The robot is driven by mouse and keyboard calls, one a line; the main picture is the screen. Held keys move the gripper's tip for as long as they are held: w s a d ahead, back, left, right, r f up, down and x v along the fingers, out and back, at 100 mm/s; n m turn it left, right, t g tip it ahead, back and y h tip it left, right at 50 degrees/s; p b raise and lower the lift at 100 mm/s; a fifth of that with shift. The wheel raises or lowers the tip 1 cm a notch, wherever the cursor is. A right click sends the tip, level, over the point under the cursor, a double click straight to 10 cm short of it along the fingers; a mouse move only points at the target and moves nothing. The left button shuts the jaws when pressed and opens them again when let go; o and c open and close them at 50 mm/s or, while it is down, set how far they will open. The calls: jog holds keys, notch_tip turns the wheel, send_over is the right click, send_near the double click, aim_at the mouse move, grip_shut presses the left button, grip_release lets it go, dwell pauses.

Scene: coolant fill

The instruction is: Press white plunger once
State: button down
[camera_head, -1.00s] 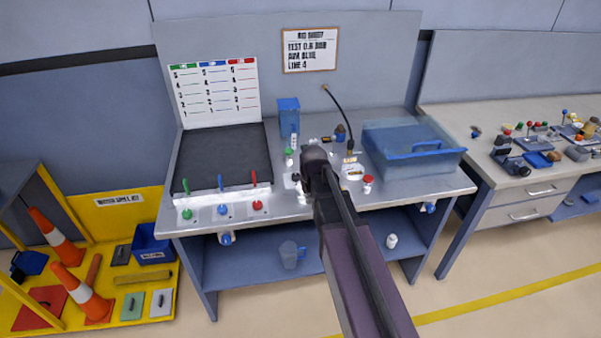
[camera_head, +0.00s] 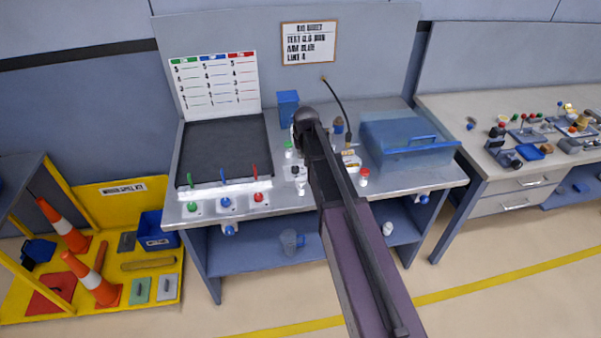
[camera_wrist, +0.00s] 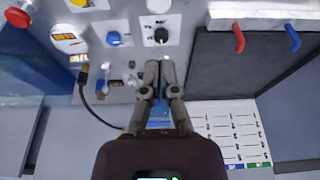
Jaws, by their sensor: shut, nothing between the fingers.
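The white plunger (camera_head: 300,188) stands near the front edge of the bench panel, just in front of a black knob (camera_head: 300,170). In the wrist view the white plunger (camera_wrist: 159,5) is cut by the top edge, with the black knob (camera_wrist: 161,36) between it and my fingertips. My gripper (camera_wrist: 161,68) is shut and empty, with its fingers together over the panel, apart from the plunger. In the head view my arm hides the fingers.
A clear blue bin (camera_head: 405,150) stands right, a tall blue box (camera_head: 288,106) behind. A black hose (camera_head: 338,103) hangs at the back. The dark mat (camera_head: 225,150) is bare.

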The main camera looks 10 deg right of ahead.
jog(key=shift+f, duration=0.2)
jog(key=b, duration=1)
send_over(301, 181)
notch_tip(301, 181, down, 10)
jog(key=shift+w+r, duration=0.1)
jog(key=shift+a+f+b, duration=0.1)
jog(key=shift+f+b, duration=1.6)
jog(key=shift+b, duration=0.05)
jog(key=shift+f, duration=0.15)
notch_tip(301, 181, down, 3)
jog(key=b, duration=0.3)
jog(key=shift+r, duration=0.3)
